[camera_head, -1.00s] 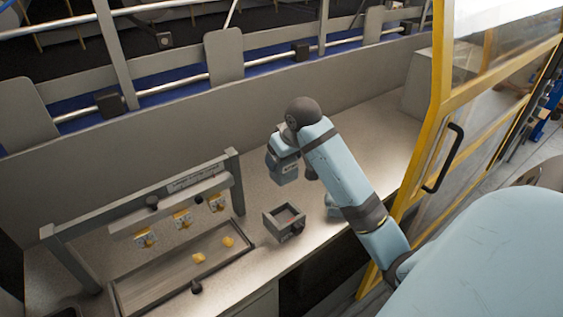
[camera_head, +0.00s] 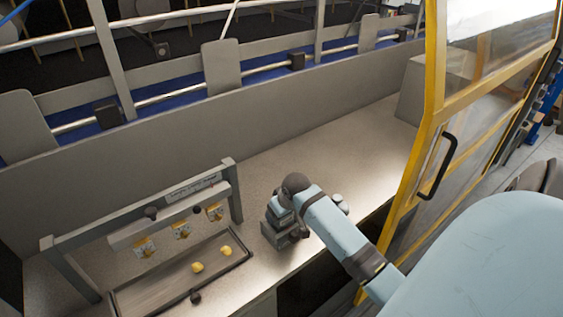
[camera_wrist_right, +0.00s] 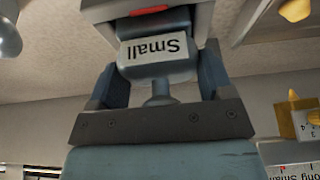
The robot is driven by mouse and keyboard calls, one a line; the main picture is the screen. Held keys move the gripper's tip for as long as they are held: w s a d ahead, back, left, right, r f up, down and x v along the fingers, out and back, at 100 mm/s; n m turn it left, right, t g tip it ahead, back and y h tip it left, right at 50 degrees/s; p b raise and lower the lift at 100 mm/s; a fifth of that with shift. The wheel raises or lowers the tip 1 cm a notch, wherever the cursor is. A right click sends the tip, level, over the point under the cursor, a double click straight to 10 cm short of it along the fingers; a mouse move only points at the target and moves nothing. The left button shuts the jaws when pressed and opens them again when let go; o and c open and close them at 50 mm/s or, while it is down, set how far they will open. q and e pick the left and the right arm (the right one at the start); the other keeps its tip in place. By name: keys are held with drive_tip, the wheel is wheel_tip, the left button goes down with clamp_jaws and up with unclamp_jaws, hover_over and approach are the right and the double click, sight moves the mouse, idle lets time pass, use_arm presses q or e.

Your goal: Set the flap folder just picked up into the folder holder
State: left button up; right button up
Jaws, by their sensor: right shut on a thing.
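My right gripper (camera_head: 279,213) is low over the worktop, at the small dark open box that appears to be the folder holder (camera_head: 294,236). In the right wrist view my right gripper (camera_wrist_right: 158,82) is shut on the flap folder (camera_wrist_right: 130,68), a dark grey block with a white label reading "Small". A grey part with a red strip (camera_wrist_right: 150,10) lies just beyond the folder. My gripper and wrist hide most of the holder in the head view, so I cannot tell whether the folder is seated in it. My left gripper is not in view.
A grey rack (camera_head: 140,228) with several hanging yellow-and-white pieces stands left of the holder. Below it a shallow tray (camera_head: 150,297) holds two yellow pieces. A yellow-framed door (camera_head: 432,120) stands on the right. The worktop behind my gripper is clear.

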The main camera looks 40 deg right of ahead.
drive_tip(key=shift+f, duration=0.1)
drive_tip(key=o, duration=1.2)
